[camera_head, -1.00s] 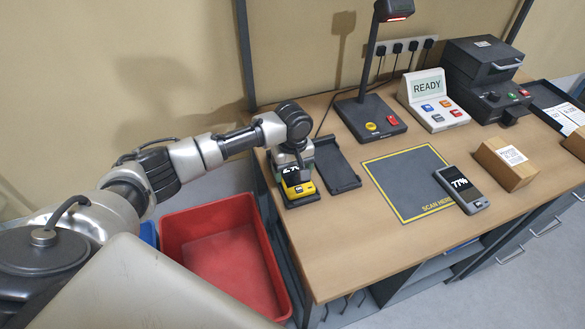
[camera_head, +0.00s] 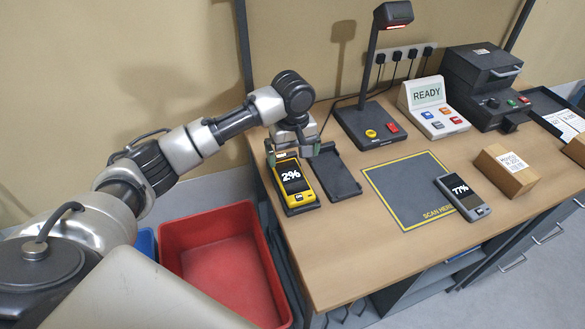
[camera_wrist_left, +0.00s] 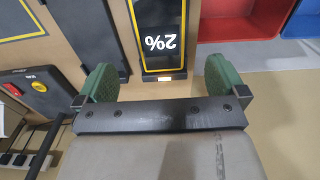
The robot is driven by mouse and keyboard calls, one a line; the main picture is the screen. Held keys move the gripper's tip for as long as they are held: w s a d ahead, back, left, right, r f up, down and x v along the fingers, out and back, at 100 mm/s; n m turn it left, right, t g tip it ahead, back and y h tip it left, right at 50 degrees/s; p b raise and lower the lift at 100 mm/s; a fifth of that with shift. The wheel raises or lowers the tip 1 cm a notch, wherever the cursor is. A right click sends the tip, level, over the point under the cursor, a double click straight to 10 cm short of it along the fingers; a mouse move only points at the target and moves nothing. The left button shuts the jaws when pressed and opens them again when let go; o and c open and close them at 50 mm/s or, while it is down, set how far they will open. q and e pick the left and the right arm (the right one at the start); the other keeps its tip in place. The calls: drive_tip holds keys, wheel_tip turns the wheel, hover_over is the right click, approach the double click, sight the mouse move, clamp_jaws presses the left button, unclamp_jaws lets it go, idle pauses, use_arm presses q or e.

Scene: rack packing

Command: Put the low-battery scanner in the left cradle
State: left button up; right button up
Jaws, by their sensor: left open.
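The yellow scanner (camera_head: 292,181) reads 2% and lies in the left cradle (camera_head: 303,209) at the table's left end. It also shows in the left wrist view (camera_wrist_left: 162,38), beyond the fingertips. My left gripper (camera_head: 293,153) is open and empty just behind and above the scanner's far end. In the left wrist view its two green finger pads (camera_wrist_left: 155,84) stand apart with nothing between them. The right cradle (camera_head: 335,174) beside it is empty. A grey scanner (camera_head: 463,195) reading 77% lies at the right edge of the scan mat (camera_head: 391,197). My right gripper is not in view.
A lamp-like stand (camera_head: 368,125), a READY sign console (camera_head: 432,106) and a dark machine (camera_head: 485,85) stand along the back. A cardboard box (camera_head: 505,171) sits at the right. A red bin (camera_head: 225,258) stands on the floor at the table's left.

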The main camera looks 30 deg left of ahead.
use_arm(q)
drive_tip(key=shift+r, duration=1.6)
